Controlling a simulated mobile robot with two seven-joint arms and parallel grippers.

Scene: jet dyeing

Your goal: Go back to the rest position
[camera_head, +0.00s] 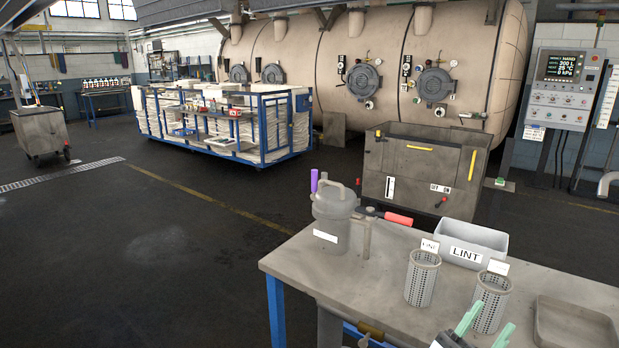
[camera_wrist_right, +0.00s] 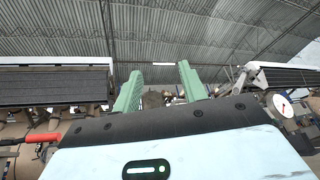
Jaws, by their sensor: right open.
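My right gripper (camera_head: 487,327) shows at the bottom edge of the head view, by the front of the grey worktable (camera_head: 390,280). Its two green fingers are apart with nothing between them. In the right wrist view the same open fingers (camera_wrist_right: 160,88) point towards the far wall and roof. The gripper appears close to a perforated basket (camera_head: 490,303); the head view does not show whether they touch. My left gripper is in neither view.
On the table stand a lidded grey pot (camera_head: 334,217), a second perforated basket (camera_head: 422,278), a grey bin labelled LINT (camera_head: 472,243) and a shallow tray (camera_head: 575,328). A large dyeing vessel (camera_head: 300,50) stands behind. Open floor (camera_head: 150,240) lies to the left.

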